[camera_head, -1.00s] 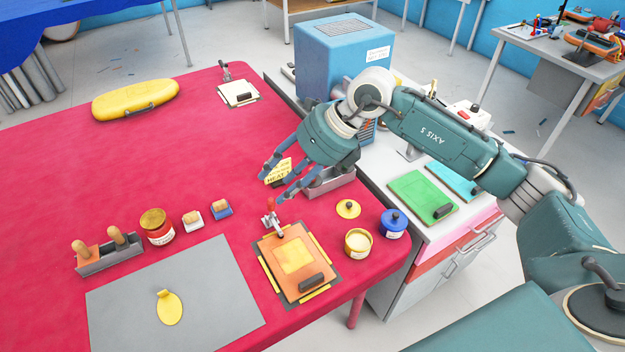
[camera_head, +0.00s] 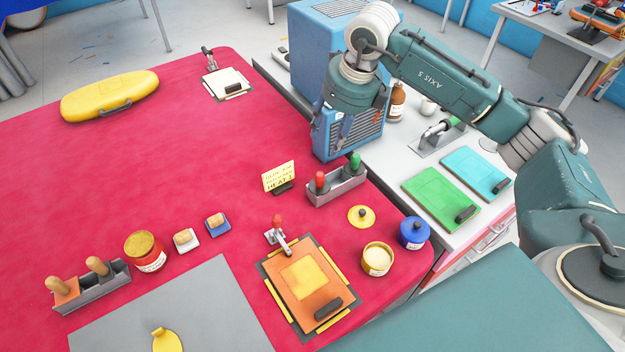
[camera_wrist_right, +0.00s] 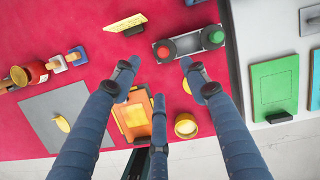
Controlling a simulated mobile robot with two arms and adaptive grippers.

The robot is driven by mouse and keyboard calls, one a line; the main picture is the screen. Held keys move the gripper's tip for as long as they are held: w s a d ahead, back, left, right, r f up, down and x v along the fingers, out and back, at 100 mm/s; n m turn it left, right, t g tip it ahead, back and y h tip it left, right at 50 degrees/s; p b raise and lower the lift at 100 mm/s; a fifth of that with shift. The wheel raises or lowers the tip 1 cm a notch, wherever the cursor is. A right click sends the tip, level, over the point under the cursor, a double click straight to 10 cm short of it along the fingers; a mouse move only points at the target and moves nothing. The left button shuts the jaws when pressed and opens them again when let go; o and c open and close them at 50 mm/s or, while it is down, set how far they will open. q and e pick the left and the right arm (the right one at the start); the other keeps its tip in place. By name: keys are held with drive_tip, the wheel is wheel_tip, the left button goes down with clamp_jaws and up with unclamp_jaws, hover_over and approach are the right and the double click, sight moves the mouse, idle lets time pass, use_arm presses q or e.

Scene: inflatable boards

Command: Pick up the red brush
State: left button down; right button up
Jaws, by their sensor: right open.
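The red brush (camera_head: 320,181) stands upright in a small grey holder (camera_head: 341,190) near the right edge of the red table. A green-handled brush (camera_head: 355,162) stands beside it in the same holder. In the right wrist view, the red brush (camera_wrist_right: 164,49) shows as a round knob just beyond my fingertips. My right gripper (camera_head: 335,140) points down above and behind the holder, apart from the red brush. Its three blue fingers (camera_wrist_right: 160,72) are spread, with nothing between them. The brushes' lower parts are hidden in the holder. My left gripper is not in view.
A yellow sign (camera_head: 279,177) stands left of the holder. A yellow lid (camera_head: 361,216), an open yellow jar (camera_head: 377,259) and a blue jar (camera_head: 414,233) are in front. A blue box (camera_head: 312,50) is behind. The table's middle is clear.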

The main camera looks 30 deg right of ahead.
drive_tip(key=b, duration=0.5)
approach(322, 175)
drive_tip(key=r, duration=0.2)
drive_tip(key=x, duration=0.7)
drive_tip(key=shift+f, duration=0.1)
drive_tip(key=p+x, duration=0.1)
drive_tip(key=x, duration=0.1)
drive_tip(key=p+x, duration=0.1)
drive_tip(key=x, duration=0.1)
drive_tip(key=shift+s+f+p, duration=0.1)
drive_tip(key=shift+f+p, duration=0.3)
drive_tip(key=shift+f, duration=0.45)
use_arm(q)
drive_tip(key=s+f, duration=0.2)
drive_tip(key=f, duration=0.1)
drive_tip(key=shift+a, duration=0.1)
use_arm(e)
clamp_jaws()
